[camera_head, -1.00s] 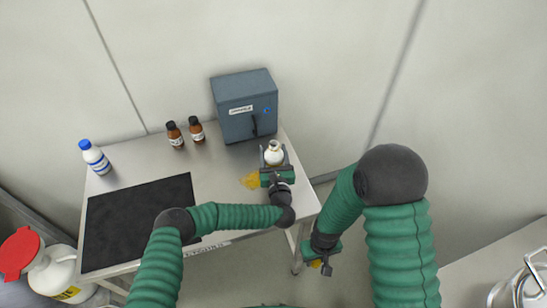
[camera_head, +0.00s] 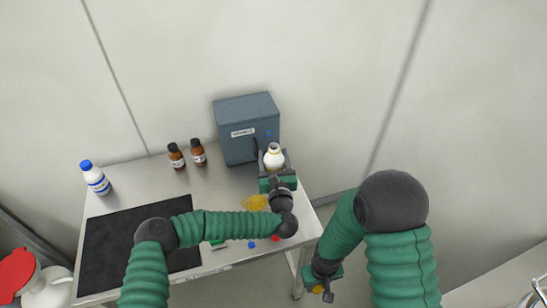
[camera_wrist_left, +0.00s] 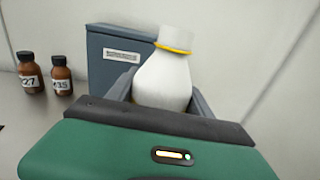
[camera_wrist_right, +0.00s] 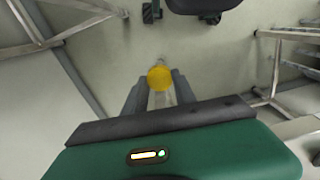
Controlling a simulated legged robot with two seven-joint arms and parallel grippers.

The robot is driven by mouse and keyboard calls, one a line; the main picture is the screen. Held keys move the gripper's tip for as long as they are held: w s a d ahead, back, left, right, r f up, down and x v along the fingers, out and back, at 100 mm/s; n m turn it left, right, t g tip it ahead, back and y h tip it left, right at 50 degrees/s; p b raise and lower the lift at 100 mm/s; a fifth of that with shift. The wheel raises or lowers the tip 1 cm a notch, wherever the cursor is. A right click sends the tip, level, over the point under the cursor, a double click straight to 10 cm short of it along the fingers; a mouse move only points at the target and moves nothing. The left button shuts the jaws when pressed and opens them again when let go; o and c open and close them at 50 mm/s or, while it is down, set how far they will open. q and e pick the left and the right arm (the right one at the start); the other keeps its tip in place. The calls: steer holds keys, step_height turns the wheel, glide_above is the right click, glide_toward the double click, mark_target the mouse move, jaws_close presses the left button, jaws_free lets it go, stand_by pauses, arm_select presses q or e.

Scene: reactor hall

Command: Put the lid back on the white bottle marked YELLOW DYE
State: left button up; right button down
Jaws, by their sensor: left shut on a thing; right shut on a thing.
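A plain white bottle (camera_head: 274,159) with a yellow ring round its neck is held upright by my left gripper (camera_head: 273,165), near the right end of the table. The left wrist view shows the bottle (camera_wrist_left: 165,80) between the two fingers; no label faces that camera. My right gripper (camera_head: 327,290) is low, off the table's right side. It is shut on a round yellow lid (camera_wrist_right: 160,78), seen between the fingertips in the right wrist view. The lid is apart from the bottle.
A blue-grey cabinet (camera_head: 248,130) stands behind the bottle. Two brown bottles (camera_head: 176,156) (camera_head: 198,152) and a blue-capped bottle (camera_head: 95,177) stand to the left. A black mat (camera_head: 110,250) covers the table's left front. A yellow patch (camera_head: 255,202) lies near my left gripper.

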arm_select(q)
jaws_close()
